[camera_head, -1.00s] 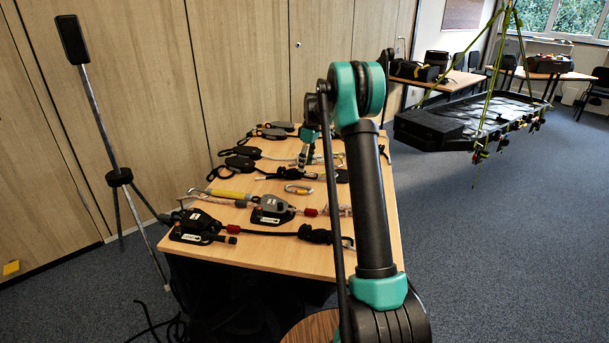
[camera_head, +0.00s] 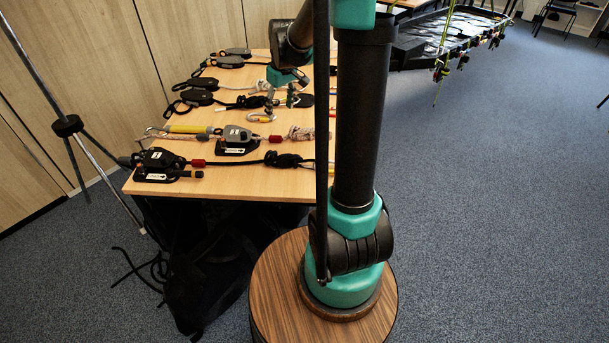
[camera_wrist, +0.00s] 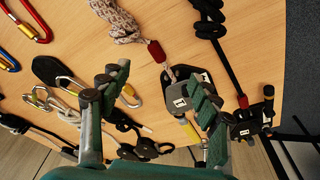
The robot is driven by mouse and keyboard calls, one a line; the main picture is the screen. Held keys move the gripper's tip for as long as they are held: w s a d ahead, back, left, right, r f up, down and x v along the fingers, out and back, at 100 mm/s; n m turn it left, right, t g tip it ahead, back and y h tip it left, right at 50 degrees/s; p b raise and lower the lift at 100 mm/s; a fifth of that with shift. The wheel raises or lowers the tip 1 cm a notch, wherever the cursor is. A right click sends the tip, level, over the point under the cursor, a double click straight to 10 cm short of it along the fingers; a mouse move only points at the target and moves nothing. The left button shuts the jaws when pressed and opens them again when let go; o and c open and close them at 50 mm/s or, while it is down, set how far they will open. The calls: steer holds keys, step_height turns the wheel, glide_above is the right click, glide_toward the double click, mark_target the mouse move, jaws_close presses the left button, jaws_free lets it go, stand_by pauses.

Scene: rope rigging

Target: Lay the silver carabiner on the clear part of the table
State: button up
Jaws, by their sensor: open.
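A small silver carabiner with a yellowish part (camera_head: 262,117) lies on the wooden table (camera_head: 240,183), among the rope gear, in the head view. In the wrist view a silver carabiner (camera_wrist: 130,96) shows just beside my left-hand finger, partly hidden by it. I cannot tell for sure that it is the same one. My gripper (camera_wrist: 155,84) is open, with bare wood and nothing held between its fingers. In the head view my gripper (camera_head: 288,100) hangs over the middle of the table, close behind and right of the carabiner.
Black and grey rope devices (camera_head: 237,140) with ropes and red sleeves lie in rows across the table. A metal stand (camera_head: 68,126) is left of the table. A black stretcher (camera_head: 460,40) hangs behind right.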

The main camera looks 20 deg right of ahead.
steer(key=s+f+m+t, duration=0.1)
steer(key=s+f, duration=0.3)
steer(key=s, duration=0.8)
steer(key=s+f+m+t, duration=0.1)
steer(key=s+f+m, duration=0.3)
steer(key=s, duration=0.8)
steer(key=shift+s+d+f+m+h, duration=0.25)
steer(key=shift+s+d+m+h, duration=0.05)
steer(key=shift+s+d+h, duration=0.1)
